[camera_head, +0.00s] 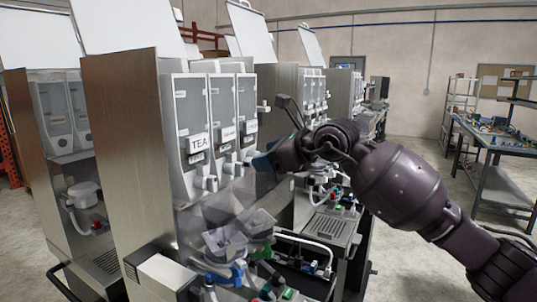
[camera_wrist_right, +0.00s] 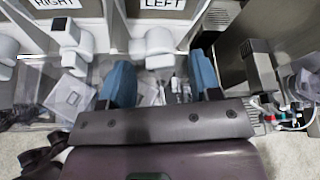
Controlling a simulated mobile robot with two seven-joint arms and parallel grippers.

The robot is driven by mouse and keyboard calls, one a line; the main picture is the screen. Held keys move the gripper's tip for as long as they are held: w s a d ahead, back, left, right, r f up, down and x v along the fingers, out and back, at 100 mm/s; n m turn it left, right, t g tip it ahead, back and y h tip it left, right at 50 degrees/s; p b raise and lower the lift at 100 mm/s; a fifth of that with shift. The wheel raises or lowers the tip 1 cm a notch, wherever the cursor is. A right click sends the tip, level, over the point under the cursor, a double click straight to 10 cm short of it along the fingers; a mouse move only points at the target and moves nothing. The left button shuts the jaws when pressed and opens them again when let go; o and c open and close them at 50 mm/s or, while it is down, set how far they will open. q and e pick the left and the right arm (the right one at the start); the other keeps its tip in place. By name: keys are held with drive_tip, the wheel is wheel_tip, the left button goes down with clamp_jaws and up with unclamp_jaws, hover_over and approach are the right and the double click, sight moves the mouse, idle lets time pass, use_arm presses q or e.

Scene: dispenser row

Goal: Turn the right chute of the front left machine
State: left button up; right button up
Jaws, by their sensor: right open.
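The front left machine (camera_head: 125,150) is a steel cabinet with tall clear-fronted canisters and white chutes below them. In the right wrist view a RIGHT label (camera_wrist_right: 57,28) is left of a LEFT label (camera_wrist_right: 163,4). A white chute (camera_wrist_right: 76,48) is below RIGHT, and another white chute (camera_wrist_right: 155,45) is below LEFT. My right gripper (camera_head: 266,164) is close to the chutes; its blue fingers (camera_wrist_right: 160,82) are apart, with the LEFT chute ahead between them. Contact is unclear. My left gripper is out of view.
Clear containers (camera_head: 228,240) and coloured valves sit below the chutes. Another machine (camera_head: 45,150) stands at the left, with more machines behind to the right. A workbench (camera_head: 490,150) stands at the far right. The floor between the bench and the machines is open.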

drive_tip(key=c, duration=0.9)
drive_tip(key=shift+f, duration=0.1)
drive_tip(key=shift+w+d+m+g+y, duration=0.15)
drive_tip(key=shift+m+g+y, duration=0.45)
drive_tip(key=shift+m, duration=0.55)
drive_tip(key=shift+w+a+m+g+y, duration=0.15)
drive_tip(key=shift+m+g+y, duration=0.25)
drive_tip(key=shift+m+g, duration=0.6)
drive_tip(key=shift+d+m, duration=0.1)
drive_tip(key=shift+m, duration=0.15)
drive_tip(key=o, duration=0.9)
